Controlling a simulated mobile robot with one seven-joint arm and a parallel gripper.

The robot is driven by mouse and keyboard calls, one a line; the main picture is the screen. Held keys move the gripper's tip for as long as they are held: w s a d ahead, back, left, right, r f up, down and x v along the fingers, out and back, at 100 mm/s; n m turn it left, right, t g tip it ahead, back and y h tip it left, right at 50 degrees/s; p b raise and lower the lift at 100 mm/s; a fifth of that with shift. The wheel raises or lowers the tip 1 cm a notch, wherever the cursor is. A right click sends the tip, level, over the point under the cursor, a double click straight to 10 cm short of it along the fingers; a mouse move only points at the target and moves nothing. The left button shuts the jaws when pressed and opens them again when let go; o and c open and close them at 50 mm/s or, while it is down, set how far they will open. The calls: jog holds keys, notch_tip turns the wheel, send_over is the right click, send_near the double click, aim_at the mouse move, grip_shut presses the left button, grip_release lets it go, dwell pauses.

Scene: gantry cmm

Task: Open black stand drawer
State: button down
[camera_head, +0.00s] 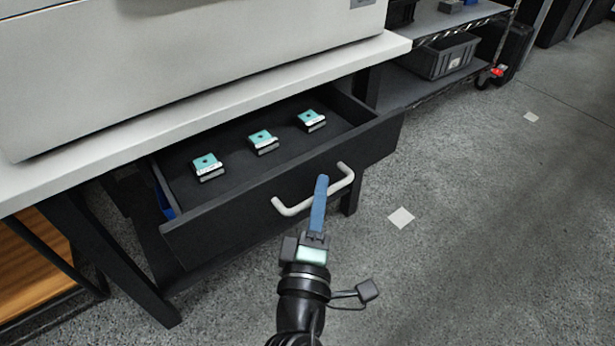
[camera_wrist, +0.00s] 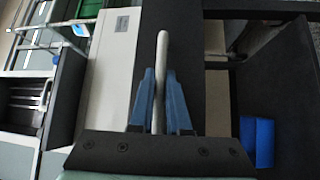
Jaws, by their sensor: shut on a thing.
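The black stand drawer (camera_head: 290,196) stands pulled out from under the white tabletop in the head view, its inside showing. Its light grey bar handle (camera_head: 291,209) is on the front panel. My gripper (camera_head: 320,190) is at the handle, its blue fingers reaching over the bar. In the wrist view the blue fingers (camera_wrist: 160,105) are on both sides of the handle (camera_wrist: 162,60), shut on it. Three small teal-topped blocks lie in a row in the drawer: left (camera_head: 207,166), middle (camera_head: 263,142) and right (camera_head: 311,120).
The white tabletop (camera_head: 110,150) overhangs the drawer and carries a large pale machine (camera_head: 180,65). A dark stand leg (camera_head: 110,260) is at left. A wire shelf with a grey bin (camera_head: 440,57) stands at upper right. The floor to the right is clear, with a pale square (camera_head: 401,218).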

jog(key=shift+s+d+p, duration=0.15)
jog(key=shift+s+d, duration=0.35)
jog(key=shift+s, duration=0.25)
jog(key=shift+s+d+p, duration=0.15)
jog(key=shift+s+d, duration=0.35)
jog(key=shift+s, duration=0.25)
jog(key=c, duration=0.9)
grip_release()
jog(key=shift+b+v, duration=2.8)
jog(key=shift+v, duration=3.7)
jog(key=shift+d, duration=0.1)
